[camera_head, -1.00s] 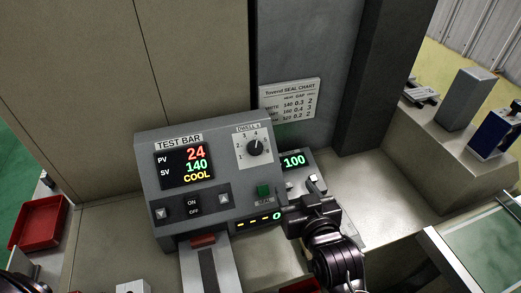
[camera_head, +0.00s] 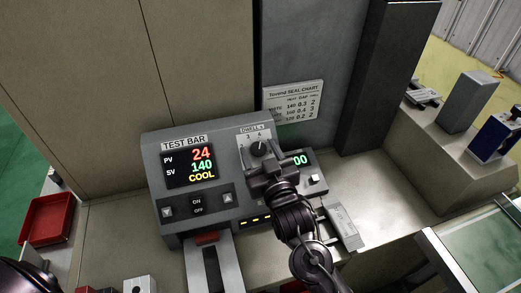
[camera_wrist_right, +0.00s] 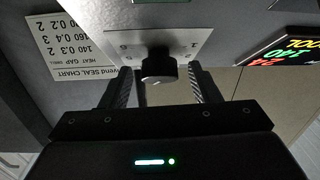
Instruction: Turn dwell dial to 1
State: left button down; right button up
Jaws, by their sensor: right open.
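The dwell dial (camera_head: 258,149) is a black knob on a pale plate on the front of the grey test bar box (camera_head: 150,150). Its light mark seems to point up, near the 4; the lower numbers are partly covered. The knob also shows in the right wrist view (camera_wrist_right: 158,66). My right gripper (camera_head: 269,165) is open in front of the dial. In the wrist view its two fingers (camera_wrist_right: 163,76) stand on either side of the knob, with visible gaps. Whether they reach around it in depth is hard to tell. My left gripper is not in view.
The box's display (camera_head: 190,165) reads 24, 140 and COOL. A second display (camera_head: 300,159) is partly behind my gripper. A seal chart (camera_head: 293,102) hangs behind. A red tray (camera_head: 47,220) is at left; a grey block (camera_head: 343,227) lies right of my arm.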

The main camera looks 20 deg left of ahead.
jog(key=c, duration=1)
jog(key=shift+n, duration=0.4)
